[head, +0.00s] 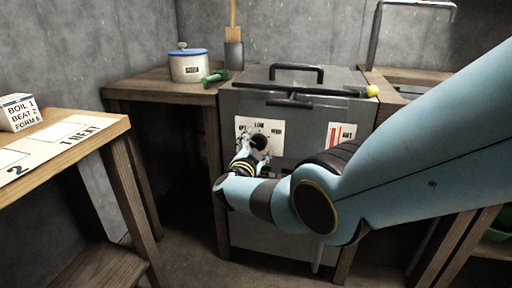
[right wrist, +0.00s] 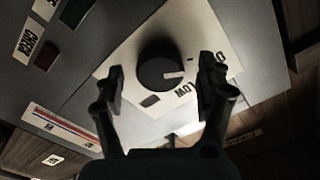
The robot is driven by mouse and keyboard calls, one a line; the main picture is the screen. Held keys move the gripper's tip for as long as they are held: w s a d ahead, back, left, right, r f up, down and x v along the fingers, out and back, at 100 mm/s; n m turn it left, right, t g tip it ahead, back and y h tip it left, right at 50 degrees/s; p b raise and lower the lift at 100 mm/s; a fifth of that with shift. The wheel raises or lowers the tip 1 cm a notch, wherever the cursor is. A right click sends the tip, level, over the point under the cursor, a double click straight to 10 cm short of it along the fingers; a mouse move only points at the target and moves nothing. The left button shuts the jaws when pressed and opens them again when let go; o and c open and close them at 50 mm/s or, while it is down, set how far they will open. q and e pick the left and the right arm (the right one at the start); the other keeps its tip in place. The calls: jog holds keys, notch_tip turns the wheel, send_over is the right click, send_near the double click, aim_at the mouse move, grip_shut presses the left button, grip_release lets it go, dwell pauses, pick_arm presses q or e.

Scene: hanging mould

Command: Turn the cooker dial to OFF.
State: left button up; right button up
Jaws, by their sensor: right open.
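The cooker dial (head: 260,142) is a round black knob on a white plate on the grey cooker's (head: 297,107) front. The plate has OFF, LOW and HIGH printed above the dial in the head view. In the right wrist view the dial (right wrist: 158,68) has a white mark pointing right, toward a label starting with O that a finger partly hides. LOW is just below that label. I cannot tell whether the mark is exactly on OFF. My right gripper (right wrist: 160,75) is open, its fingers on either side of the dial with visible gaps. My left gripper is out of view.
A yellow-tipped bar (head: 372,91) lies along the cooker's top edge. A blue-lidded pot (head: 189,66) and a green object (head: 215,77) stand on the wooden counter (head: 150,84) to the left. A second table (head: 108,125) with cards is nearer left.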

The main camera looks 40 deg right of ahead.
jog(key=v, duration=1.2)
jog(key=shift+f, duration=0.1)
